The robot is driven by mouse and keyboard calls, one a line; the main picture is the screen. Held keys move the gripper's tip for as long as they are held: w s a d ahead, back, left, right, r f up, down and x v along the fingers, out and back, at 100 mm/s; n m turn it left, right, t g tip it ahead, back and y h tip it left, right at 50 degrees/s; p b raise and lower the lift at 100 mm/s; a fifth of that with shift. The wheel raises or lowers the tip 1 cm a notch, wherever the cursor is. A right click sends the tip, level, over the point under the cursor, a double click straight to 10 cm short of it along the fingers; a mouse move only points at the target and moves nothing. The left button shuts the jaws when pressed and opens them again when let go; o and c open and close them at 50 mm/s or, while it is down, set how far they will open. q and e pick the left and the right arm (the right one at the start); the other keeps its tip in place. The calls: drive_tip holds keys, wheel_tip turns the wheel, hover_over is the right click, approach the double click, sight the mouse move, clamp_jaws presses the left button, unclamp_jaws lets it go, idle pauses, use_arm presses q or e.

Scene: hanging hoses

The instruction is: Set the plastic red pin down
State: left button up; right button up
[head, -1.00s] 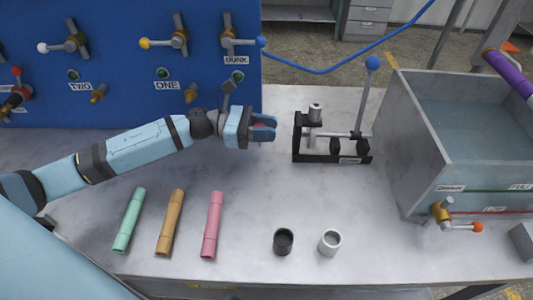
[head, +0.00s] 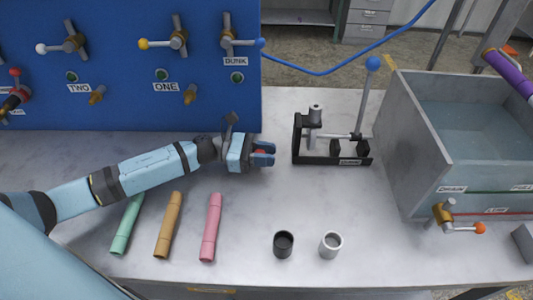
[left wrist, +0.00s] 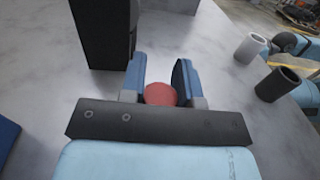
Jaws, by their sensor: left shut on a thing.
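My left gripper (head: 264,155) is over the grey table, between the blue panel and the black lever stand in the head view. It is shut on the red pin (left wrist: 160,95), which shows as a round red end between the two blue fingers in the left wrist view. In the head view only a small bit of red shows between the fingers. The rest of the pin is hidden, and I cannot tell whether it touches the table. My right gripper is not in view.
The black lever stand (head: 333,159) is just right of the gripper. A black cup (head: 283,245) and a white cup (head: 330,245) stand in front. Green (head: 126,226), orange (head: 169,225) and pink (head: 211,227) tubes lie front left. A grey tank (head: 409,158) stands right.

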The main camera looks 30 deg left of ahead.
use_arm(q)
drive_tip(key=o, duration=1)
drive_tip(key=shift+f, duration=0.1)
drive_tip(key=shift+r+p, duration=0.2)
drive_tip(key=shift+p, duration=0.1)
drive_tip(key=shift+s+a, duration=0.1)
drive_tip(key=shift+a, duration=0.15)
drive_tip(key=b+v, duration=0.1)
drive_tip(key=v, duration=1)
drive_tip(key=shift+s+a, duration=0.1)
drive_tip(key=shift+a, duration=0.1)
